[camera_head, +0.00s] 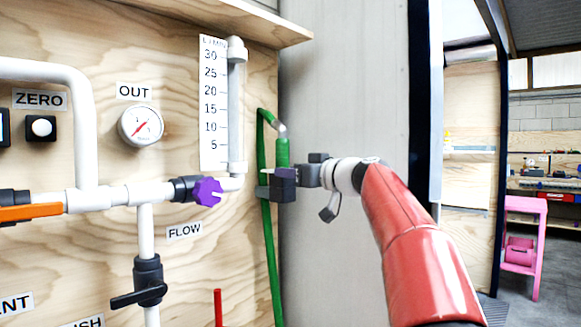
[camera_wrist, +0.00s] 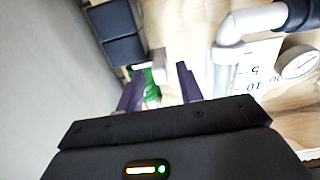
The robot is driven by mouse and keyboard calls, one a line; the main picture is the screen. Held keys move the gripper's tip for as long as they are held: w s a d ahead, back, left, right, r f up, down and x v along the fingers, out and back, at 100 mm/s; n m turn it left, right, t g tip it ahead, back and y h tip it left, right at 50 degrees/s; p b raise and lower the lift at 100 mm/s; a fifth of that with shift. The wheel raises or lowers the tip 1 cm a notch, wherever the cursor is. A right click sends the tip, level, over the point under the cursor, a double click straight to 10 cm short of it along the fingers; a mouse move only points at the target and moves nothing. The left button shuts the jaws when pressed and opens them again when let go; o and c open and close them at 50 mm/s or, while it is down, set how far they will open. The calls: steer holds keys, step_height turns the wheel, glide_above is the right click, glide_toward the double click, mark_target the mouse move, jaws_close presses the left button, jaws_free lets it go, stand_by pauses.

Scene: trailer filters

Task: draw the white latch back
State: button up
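No white latch is plain in the head view; the front of my gripper (camera_head: 266,182) covers that part of the panel. In the wrist view a small white piece (camera_wrist: 157,60) shows just beyond my fingers; it may be the latch, but I cannot tell. It sits beside a green part (camera_wrist: 150,85), seen between the fingers. My gripper (camera_wrist: 160,84) also shows in the wrist view, with its two purple fingers apart and nothing visibly clasped. In the head view the gripper is in front of the green hose (camera_head: 271,245), at the panel's right edge.
Dark blocks (camera_wrist: 125,50) stand close to the fingers in the wrist view. White pipework (camera_head: 90,199), a purple knob (camera_head: 207,191) and a flow scale (camera_head: 213,105) are left of my gripper. A grey wall (camera_head: 345,90) rises behind my arm. A pink stand (camera_head: 524,225) is far right.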

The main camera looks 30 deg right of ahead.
steer(key=shift+w+a, duration=0.1)
steer(key=shift+w, duration=0.15)
steer(key=shift+c, duration=0.2)
jaws_close()
steer(key=shift+a+f, duration=0.1)
